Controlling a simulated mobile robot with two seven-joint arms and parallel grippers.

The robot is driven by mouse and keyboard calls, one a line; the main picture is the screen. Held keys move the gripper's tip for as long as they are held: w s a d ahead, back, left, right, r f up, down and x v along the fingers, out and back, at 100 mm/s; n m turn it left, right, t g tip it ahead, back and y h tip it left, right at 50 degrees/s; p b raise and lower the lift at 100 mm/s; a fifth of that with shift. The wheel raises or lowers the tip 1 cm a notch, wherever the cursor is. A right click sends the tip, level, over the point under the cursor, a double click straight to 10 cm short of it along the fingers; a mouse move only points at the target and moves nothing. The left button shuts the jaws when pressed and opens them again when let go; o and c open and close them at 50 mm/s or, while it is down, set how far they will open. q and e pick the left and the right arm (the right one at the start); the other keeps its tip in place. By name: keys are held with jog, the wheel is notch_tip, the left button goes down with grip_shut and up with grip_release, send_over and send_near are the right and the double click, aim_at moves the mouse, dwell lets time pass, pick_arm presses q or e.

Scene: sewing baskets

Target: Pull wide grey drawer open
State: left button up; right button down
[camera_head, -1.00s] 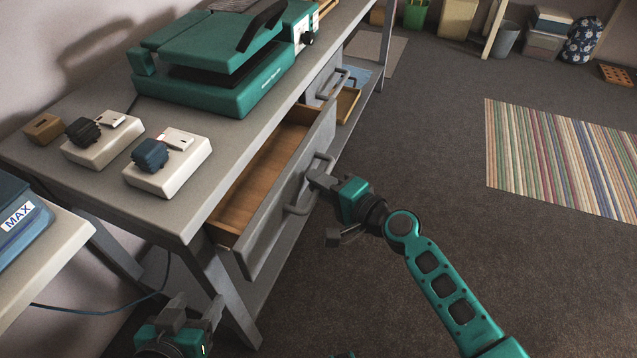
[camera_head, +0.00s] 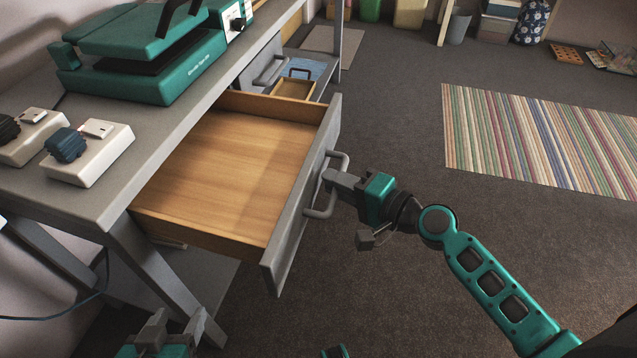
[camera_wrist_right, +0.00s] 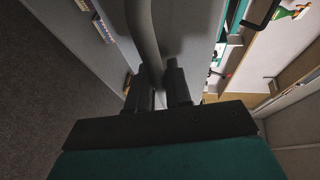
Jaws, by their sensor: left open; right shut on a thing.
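The wide grey drawer (camera_head: 296,215) stands well out of the grey table in the head view. Its wooden inside is bare where I see it. A grey bar handle (camera_head: 318,212) is on its front. My right gripper (camera_head: 329,180) is shut on this handle; in the right wrist view its fingers (camera_wrist_right: 163,84) close around the grey bar (camera_wrist_right: 143,35). My left gripper (camera_head: 178,328) is open and empty at the bottom left, below the table's front, apart from the drawer.
A green heat press (camera_head: 150,55) and white boxes with dark knobs (camera_head: 88,155) stand on the table top (camera_head: 190,110). A narrower drawer (camera_head: 262,72) is beyond. The carpet (camera_head: 400,150) to the right is clear up to a striped rug (camera_head: 540,140).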

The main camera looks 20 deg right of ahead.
jog(key=shift+s+d, duration=0.7)
jog(key=shift+d, duration=0.3)
jog(key=c, duration=1.1)
grip_release()
jog(key=b+v, duration=0.2)
jog(key=v, duration=1.1)
jog(key=shift+r, duration=0.1)
